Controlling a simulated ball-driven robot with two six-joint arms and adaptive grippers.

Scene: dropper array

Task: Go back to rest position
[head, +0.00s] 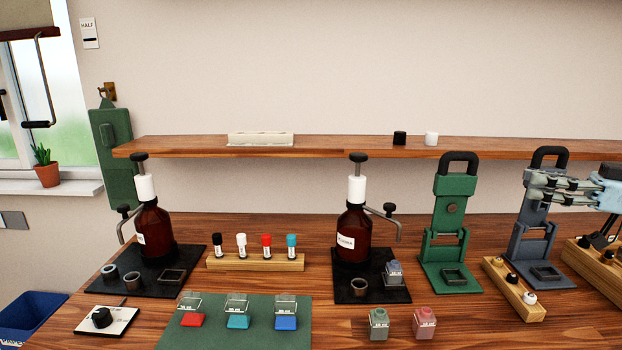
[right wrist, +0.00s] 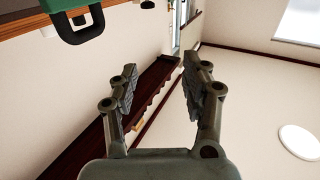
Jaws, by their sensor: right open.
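My right gripper (head: 533,188) comes in from the right edge, in front of the upper part of the blue-grey upright stand (head: 530,218). Its fingers are apart with nothing between them; in the right wrist view the open fingers (right wrist: 160,72) also show empty. Whether it touches the stand cannot be told from the head view. My left gripper is not in either view.
Brown pump bottles (head: 153,228) (head: 353,235) stand on black trays. A vial rack (head: 256,262), a green mat (head: 245,335) with clear-topped containers, and a green stand (head: 450,230) share the table. A shelf (head: 330,147) runs behind. Open tabletop shows at the front right.

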